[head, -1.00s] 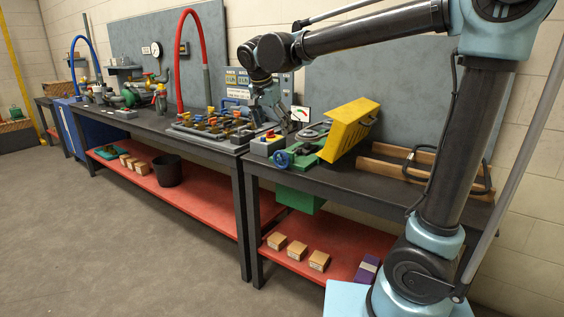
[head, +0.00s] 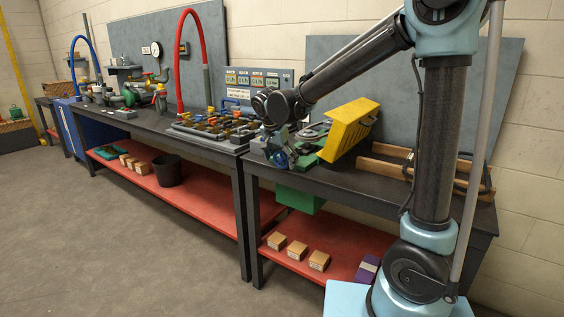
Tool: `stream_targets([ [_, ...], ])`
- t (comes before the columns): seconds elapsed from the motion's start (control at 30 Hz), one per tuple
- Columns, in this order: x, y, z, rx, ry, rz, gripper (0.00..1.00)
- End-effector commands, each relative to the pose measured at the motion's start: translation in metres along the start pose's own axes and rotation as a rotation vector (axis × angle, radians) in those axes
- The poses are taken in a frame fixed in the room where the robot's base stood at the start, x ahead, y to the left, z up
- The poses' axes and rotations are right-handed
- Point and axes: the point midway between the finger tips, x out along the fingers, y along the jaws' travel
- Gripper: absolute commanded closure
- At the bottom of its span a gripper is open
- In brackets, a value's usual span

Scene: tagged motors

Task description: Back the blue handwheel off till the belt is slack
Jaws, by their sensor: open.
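The blue handwheel (head: 281,159) sits on the front of a green machine base (head: 304,160) on the near dark bench. My gripper (head: 280,148) is right at the handwheel, above and around it in the picture, and covers part of it. The jaws are open; whether they touch the rim is too small to tell. A yellow guard (head: 350,126) stands tilted on the green base. Grey round parts (head: 315,130) show beside the guard. The belt itself cannot be made out.
A tray of small coloured parts (head: 208,128) lies left of my gripper. A wooden rack (head: 385,174) with black loops lies to the right. A control panel (head: 255,83) stands behind. Boxes (head: 298,249) sit on the red lower shelf (head: 345,246).

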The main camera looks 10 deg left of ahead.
Motion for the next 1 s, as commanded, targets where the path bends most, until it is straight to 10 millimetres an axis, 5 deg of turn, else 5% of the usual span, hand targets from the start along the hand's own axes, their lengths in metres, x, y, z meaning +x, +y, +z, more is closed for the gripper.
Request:
stream_targets([
  [0.43,0.0105,0.0002,0.0002,0.000,0.000,0.000,0.17],
  [0.63,0.0103,0.0002,0.0002,0.000,0.000,0.000,0.60],
  [1.0,0.0106,-0.0015,0.0004,-0.034,-0.001,0.082,0.61],
])
